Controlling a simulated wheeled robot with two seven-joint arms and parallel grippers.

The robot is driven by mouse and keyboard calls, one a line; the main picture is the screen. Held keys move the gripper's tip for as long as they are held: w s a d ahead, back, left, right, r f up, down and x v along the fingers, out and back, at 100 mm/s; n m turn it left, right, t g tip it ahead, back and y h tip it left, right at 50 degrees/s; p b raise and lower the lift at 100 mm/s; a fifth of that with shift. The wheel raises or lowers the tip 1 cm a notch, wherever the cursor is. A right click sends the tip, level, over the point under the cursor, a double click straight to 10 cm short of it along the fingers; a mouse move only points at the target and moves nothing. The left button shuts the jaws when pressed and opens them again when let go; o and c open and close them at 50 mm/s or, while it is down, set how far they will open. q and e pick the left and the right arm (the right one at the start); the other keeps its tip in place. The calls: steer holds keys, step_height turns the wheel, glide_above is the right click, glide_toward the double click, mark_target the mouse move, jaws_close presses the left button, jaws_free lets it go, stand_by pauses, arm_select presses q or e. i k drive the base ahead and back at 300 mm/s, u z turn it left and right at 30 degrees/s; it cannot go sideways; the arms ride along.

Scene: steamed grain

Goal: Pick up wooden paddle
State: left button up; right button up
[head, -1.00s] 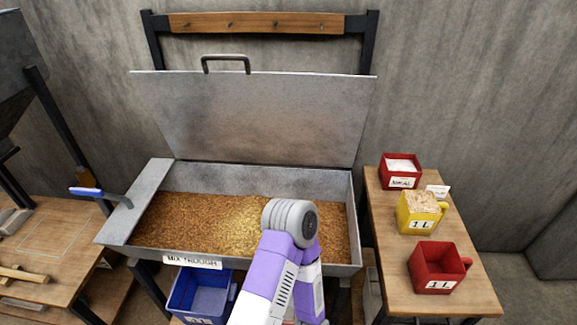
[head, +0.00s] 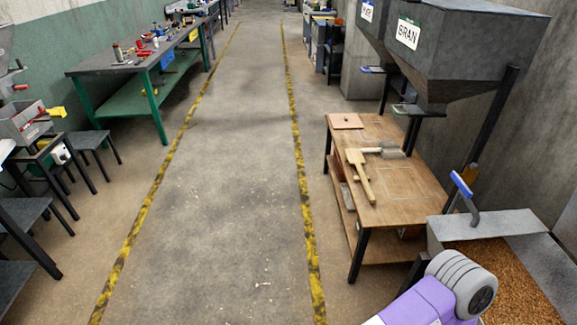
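The wooden paddle (head: 362,178) lies on the wooden workbench (head: 407,203) to the right of the aisle. It is pale wood, with a wider head toward the back and a handle pointing to the bench's front. A purple and grey link of one of my arms shows at the bottom right, over the corner of the trough of grain (head: 503,272). Neither of my grippers is in the head view, and no part of my arms is near the paddle.
A metal scoop (head: 390,151) lies beside the paddle, and a brown board (head: 346,121) lies at the bench's far end. The BRAN hopper (head: 450,50) hangs over the bench's right side. A blue-handled tool (head: 461,185) stands at the trough's edge. The aisle floor (head: 225,180) is clear.

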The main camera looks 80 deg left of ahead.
mark_target(355, 156)
steer(key=u, duration=2.85)
steer(key=i, duration=5.1)
steer(key=z, duration=2.95)
